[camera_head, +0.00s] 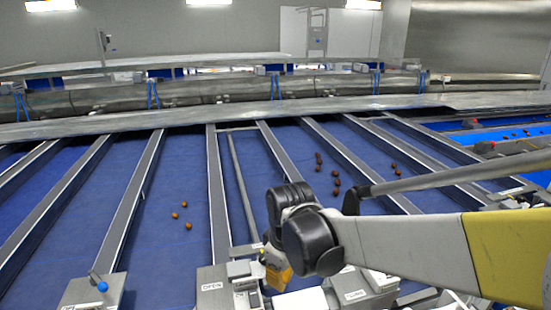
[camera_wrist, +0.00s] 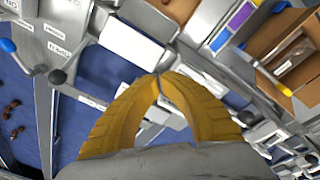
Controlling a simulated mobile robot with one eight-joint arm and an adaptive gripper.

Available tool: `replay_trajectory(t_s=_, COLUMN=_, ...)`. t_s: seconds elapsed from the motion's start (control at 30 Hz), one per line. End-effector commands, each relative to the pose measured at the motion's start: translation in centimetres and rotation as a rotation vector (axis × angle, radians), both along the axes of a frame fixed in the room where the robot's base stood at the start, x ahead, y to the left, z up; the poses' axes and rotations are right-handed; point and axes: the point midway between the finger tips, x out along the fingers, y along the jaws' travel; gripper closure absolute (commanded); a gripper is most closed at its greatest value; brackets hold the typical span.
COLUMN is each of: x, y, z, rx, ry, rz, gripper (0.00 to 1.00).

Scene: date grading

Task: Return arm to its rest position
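My gripper (camera_wrist: 158,76) has two yellow ribbed fingers that arch together and meet at the tips in the wrist view. It looks shut, with nothing seen held between the tips. In the head view my gripper (camera_head: 277,274) hangs below the dark wrist joint, over the grey control boxes at the front edge of the blue belts. My arm reaches in from the right, with a white and yellow link.
Brown dates (camera_head: 336,183) lie in clusters on the blue lanes (camera_head: 165,255), parted by metal rails (camera_head: 215,195). A lever with a blue knob (camera_head: 102,286) stands front left. The wrist view shows a brown open box (camera_wrist: 280,48) at the upper right, close to metal housings.

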Motion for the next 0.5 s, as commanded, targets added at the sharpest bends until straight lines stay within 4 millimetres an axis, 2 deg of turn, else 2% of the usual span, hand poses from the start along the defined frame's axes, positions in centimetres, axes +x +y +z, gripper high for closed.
replay_trajectory(t_s=0.03, x=-0.8, y=-1.8, z=-1.0, rx=0.017, ry=-0.027, rz=-0.067, gripper=1.0)
replay_trajectory(t_s=0.2, x=-3.2, y=-6.9, z=-1.3, rx=0.084, ry=-0.126, rz=-0.306, gripper=1.0)
replay_trajectory(t_s=0.37, x=-6.1, y=-11.1, z=-2.9, rx=0.154, ry=-0.221, rz=-0.526, gripper=1.0)
replay_trajectory(t_s=0.5, x=-8.8, y=-14.2, z=-5.1, rx=0.22, ry=-0.302, rz=-0.707, gripper=1.0)
